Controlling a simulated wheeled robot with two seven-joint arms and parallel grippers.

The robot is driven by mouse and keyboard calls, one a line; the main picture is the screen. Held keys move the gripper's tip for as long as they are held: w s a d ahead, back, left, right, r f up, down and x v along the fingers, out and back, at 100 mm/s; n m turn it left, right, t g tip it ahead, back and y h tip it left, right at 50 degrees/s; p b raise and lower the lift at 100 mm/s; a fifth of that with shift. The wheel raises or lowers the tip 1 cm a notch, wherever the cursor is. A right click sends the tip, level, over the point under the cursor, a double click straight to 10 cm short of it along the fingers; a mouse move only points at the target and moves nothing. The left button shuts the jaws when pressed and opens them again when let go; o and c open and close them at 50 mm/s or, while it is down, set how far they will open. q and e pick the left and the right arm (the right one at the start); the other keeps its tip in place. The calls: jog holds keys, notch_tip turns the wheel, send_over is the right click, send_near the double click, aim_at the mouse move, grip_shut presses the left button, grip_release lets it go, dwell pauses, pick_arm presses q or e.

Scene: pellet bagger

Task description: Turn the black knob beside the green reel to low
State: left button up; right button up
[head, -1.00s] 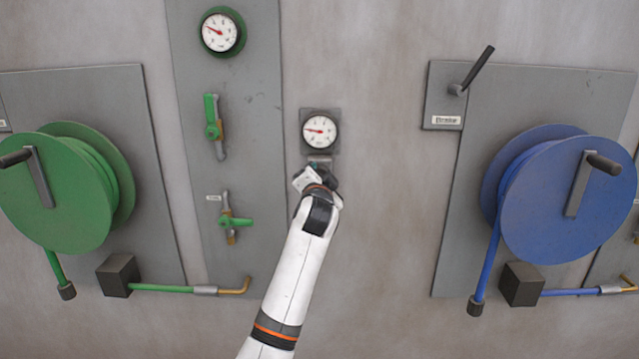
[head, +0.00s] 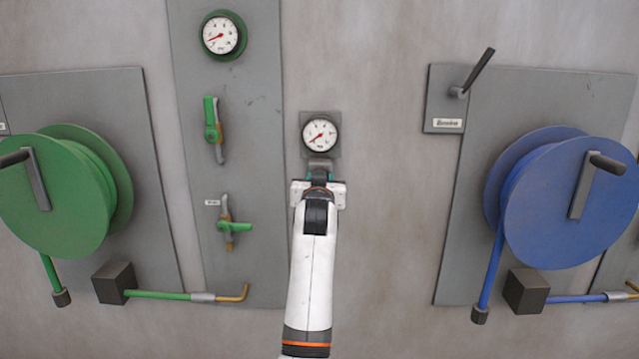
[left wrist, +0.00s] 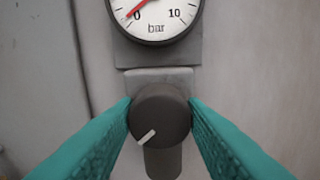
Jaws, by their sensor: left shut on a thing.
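The black knob (left wrist: 165,108) is in the middle of the left wrist view, below a round white gauge (left wrist: 153,12). A white mark on the knob points to the lower left. The teal fingers of my left gripper (left wrist: 160,120) are shut on the knob, one on each side. In the head view my left gripper (head: 319,178) is just under the gauge (head: 319,134) and mostly hides the knob. The gauge needle points to the lower left, near 0. The green reel (head: 50,205) is at the left. My right gripper is not in view.
A grey panel left of my arm carries a green-rimmed gauge (head: 220,35), a green-handled valve (head: 212,125) and another green valve (head: 234,227). A blue reel (head: 570,200) and a black lever (head: 475,70) are at the right. The wall between is bare.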

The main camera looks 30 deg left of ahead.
pick_arm(q)
jog(key=shift+f+n, duration=0.2)
jog(key=shift+n, duration=0.1)
dwell(0.4)
jog(key=o, duration=1)
jog(key=shift+r, duration=0.1)
jog(key=shift+b+v, duration=1.65)
jog(key=shift+v, duration=4.35)
jog(key=shift+w+d, duration=0.1)
